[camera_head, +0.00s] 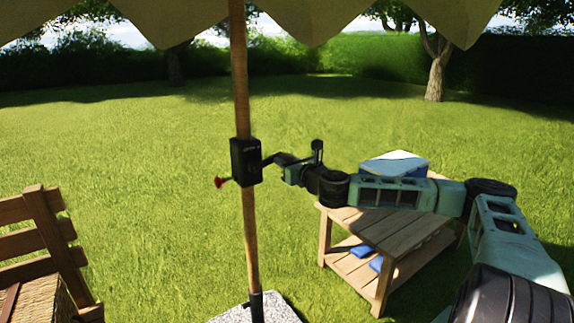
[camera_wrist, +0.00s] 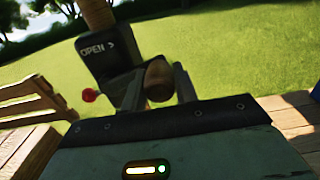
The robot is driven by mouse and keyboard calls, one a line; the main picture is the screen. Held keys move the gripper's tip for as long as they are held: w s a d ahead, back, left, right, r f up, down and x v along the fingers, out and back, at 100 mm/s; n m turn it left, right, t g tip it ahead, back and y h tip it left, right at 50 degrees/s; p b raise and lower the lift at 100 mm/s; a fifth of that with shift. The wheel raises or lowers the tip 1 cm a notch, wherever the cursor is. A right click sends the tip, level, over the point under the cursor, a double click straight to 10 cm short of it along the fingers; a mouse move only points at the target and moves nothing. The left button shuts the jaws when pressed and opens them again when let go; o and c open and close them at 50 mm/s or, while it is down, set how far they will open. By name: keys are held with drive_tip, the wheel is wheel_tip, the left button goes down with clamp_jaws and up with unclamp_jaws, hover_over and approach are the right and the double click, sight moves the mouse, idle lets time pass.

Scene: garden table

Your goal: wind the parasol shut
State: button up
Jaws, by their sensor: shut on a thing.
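The parasol's wooden pole (camera_head: 242,80) stands upright in a stone base (camera_head: 285,310). Its cream canopy (camera_head: 190,15) hangs across the top of the head view, spread out. A black winder box (camera_head: 245,161) is fixed to the pole, with a red knob (camera_head: 221,182) at its left side. In the wrist view the box (camera_wrist: 98,50) reads "OPEN >" and the red knob (camera_wrist: 89,95) shows too. My gripper (camera_head: 276,159) reaches from the right and is shut on the crank's wooden handle (camera_wrist: 158,80), between its two fingers. The crank arm is mostly hidden.
A wooden side table (camera_head: 385,232) stands behind and below my arm, with a blue and white box (camera_head: 395,163) on top and blue items (camera_head: 361,250) on its lower shelf. A slatted wooden chair (camera_head: 45,235) with a wicker item is at left. Open lawn lies beyond.

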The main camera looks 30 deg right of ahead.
drive_tip(key=a+r+p, duration=0.4)
drive_tip(key=a+r, duration=0.2)
drive_tip(key=a, duration=0.5)
drive_tip(key=a+f+b, duration=0.3)
drive_tip(key=a+f, duration=0.1)
drive_tip(key=a, duration=0.1)
wheel_tip(320, 180, down, 9)
drive_tip(key=b, duration=0.6)
drive_tip(key=d+f+b, duration=0.3)
drive_tip(key=d+f, duration=0.1)
drive_tip(key=d, duration=0.3)
drive_tip(key=shift+s+d, duration=0.15)
drive_tip(key=shift+d, duration=0.25)
drive_tip(key=o, duration=1)
drive_tip(key=shift+o, duration=0.2)
drive_tip(key=shift+r, duration=0.1)
